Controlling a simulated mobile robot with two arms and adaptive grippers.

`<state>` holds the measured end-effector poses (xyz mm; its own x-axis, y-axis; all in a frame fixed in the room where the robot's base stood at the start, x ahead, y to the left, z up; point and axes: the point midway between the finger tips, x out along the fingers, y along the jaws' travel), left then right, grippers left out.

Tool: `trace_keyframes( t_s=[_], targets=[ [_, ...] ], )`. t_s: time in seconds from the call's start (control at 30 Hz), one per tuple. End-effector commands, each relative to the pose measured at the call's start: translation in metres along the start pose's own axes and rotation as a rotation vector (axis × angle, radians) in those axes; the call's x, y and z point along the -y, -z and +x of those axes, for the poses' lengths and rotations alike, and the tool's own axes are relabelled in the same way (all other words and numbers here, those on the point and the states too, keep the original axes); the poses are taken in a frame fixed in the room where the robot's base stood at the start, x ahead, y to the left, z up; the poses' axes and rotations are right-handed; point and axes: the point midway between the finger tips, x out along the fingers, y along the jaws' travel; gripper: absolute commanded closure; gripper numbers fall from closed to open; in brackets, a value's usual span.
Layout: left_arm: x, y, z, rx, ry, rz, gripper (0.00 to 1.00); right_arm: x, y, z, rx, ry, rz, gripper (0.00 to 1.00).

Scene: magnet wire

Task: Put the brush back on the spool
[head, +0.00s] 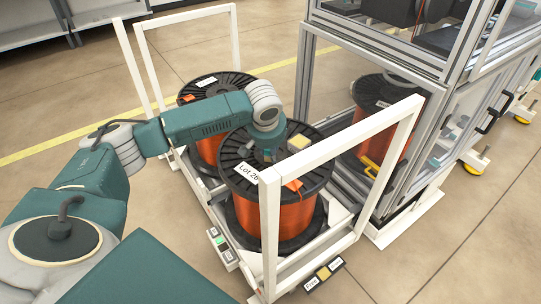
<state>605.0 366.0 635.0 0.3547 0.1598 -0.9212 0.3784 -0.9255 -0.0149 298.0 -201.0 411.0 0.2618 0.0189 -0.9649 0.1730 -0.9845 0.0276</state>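The near spool (276,222) is wound with copper-orange wire and has a black slotted top flange with a "Lot" label. A small pale yellow block (299,143), possibly the brush, is on or just above the flange beside my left wrist; I cannot tell if it touches. A small orange piece (292,185) lies near the flange's front edge. My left arm comes in from the left, its wrist over this spool. My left gripper (266,156) points down near the flange centre; its fingers are too small and hidden to read. My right gripper is out of view.
A second wire spool (206,151) stands behind, and another (378,118) is inside the framed machine at right. White cart posts (270,235) rise around the near spools. A yellow handle (370,167) is at the machine's edge. Floor is open at front right.

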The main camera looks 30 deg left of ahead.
Motion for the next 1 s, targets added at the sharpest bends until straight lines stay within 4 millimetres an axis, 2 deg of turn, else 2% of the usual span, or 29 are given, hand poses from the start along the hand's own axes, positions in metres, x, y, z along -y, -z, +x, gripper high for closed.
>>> trace_keyframes(
  t_s=[0.03,0.1,0.47,0.5,0.6,0.93,1.0],
  targets=[
    [0.0001,-0.0035,0.0082,0.000,0.001,0.000,0.93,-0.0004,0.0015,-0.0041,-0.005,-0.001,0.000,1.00],
    [-0.0001,-0.0050,0.0123,-0.001,0.000,0.000,0.93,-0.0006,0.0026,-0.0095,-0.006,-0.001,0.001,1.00],
    [-0.0007,-0.0056,0.0136,-0.001,-0.001,0.000,0.93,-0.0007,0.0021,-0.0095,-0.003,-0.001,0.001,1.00],
    [-0.0007,-0.0059,0.0141,0.000,-0.001,0.000,0.71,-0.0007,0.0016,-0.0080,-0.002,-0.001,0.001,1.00],
    [-0.0006,-0.0059,0.0141,-0.001,-0.001,0.000,0.54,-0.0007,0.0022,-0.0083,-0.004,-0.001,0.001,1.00],
    [-0.0005,-0.0052,0.0132,-0.001,-0.001,0.000,0.54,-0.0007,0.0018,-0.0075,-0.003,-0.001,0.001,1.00],
    [-0.0005,-0.0044,0.0073,-0.001,-0.001,0.001,0.54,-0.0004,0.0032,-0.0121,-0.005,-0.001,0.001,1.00]
  ],
)
